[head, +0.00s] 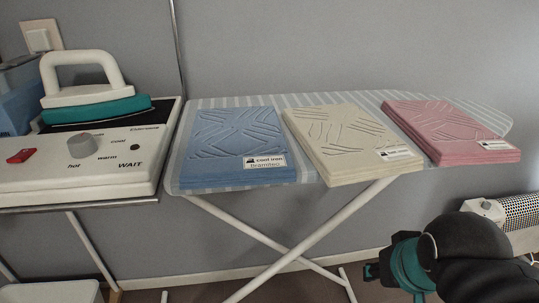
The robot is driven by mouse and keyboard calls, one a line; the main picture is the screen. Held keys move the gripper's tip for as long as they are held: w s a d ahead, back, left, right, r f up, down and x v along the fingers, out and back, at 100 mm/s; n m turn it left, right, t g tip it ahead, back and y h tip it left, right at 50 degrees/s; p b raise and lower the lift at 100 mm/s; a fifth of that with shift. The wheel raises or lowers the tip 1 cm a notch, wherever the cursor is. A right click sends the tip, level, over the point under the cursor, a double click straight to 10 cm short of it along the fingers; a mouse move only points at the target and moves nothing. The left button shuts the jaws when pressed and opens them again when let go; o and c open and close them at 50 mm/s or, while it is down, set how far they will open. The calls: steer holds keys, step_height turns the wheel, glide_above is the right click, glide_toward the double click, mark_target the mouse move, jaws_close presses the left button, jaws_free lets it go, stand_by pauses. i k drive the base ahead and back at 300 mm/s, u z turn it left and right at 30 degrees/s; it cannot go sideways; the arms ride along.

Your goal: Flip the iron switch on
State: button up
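A white iron with a teal base (96,92) rests on the dark top of a white control box (120,178) at the left. The box front carries a small red switch (21,156) at its left end. Its position, on or off, is too small to tell. Right of it is a grey knob (82,146) with the words hot, warm, cool and WAIT around it. My gripper (373,271) is at the lower right, well apart from the box, in front of the ironing board's legs. Its fingers are small and dark, and I cannot tell whether they are open.
A striped ironing board (345,102) holds blue (235,140), cream (345,135) and pink (445,125) folded cloth stacks with labels. Its crossed white legs (290,250) stand below. A wall socket or switch (38,40) is at upper left. A white heater-like unit (490,210) is at right.

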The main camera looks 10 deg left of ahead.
mark_target(22, 154)
steer(key=u, duration=0.1)
steer(key=i, duration=0.1)
steer(key=z, duration=2.25)
steer(key=k, duration=0.65)
steer(key=u, duration=1.1)
steer(key=i, duration=0.5)
steer(key=u, duration=0.05)
steer(key=k, duration=0.5)
steer(key=z, duration=0.95)
